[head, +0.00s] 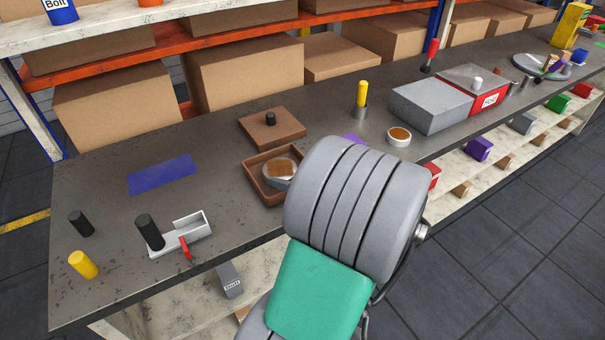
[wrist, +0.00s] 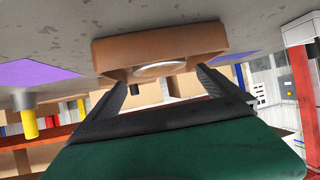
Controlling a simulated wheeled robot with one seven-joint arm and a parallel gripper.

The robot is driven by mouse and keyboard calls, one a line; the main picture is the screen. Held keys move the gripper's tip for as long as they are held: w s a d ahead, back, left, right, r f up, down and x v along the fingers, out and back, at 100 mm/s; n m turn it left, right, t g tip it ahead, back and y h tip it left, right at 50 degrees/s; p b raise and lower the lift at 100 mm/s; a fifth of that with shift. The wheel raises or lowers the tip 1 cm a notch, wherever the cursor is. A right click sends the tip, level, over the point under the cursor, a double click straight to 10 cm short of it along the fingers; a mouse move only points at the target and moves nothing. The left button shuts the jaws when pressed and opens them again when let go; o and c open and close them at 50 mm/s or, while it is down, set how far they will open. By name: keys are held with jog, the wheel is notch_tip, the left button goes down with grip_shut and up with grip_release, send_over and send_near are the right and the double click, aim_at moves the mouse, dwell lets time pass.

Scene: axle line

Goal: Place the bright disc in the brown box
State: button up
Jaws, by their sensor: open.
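The brown box (head: 251,172) stands open on the grey bench, left of my arm in the head view. The bright disc (head: 270,178) lies inside it, pale and shiny at its rim with a brown patch on top. In the wrist view the box (wrist: 160,42) is straight ahead, with the disc (wrist: 160,68) showing pale within its walls. My gripper (wrist: 161,77) is open, its two dark fingers apart, tips close to the box opening and on either side of the disc. I see no finger touching the disc. The gripper is hidden behind my arm in the head view.
A brown lid with a black knob (head: 272,132) lies just behind the box. A yellow-topped peg (head: 361,95), a small bowl (head: 399,137) and a grey box (head: 429,105) stand to the right. A white fixture (head: 190,232) is front left. Bench around the blue mat (head: 162,174) is clear.

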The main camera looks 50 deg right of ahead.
jog(key=v, duration=0.5)
jog(key=shift+s, duration=0.1)
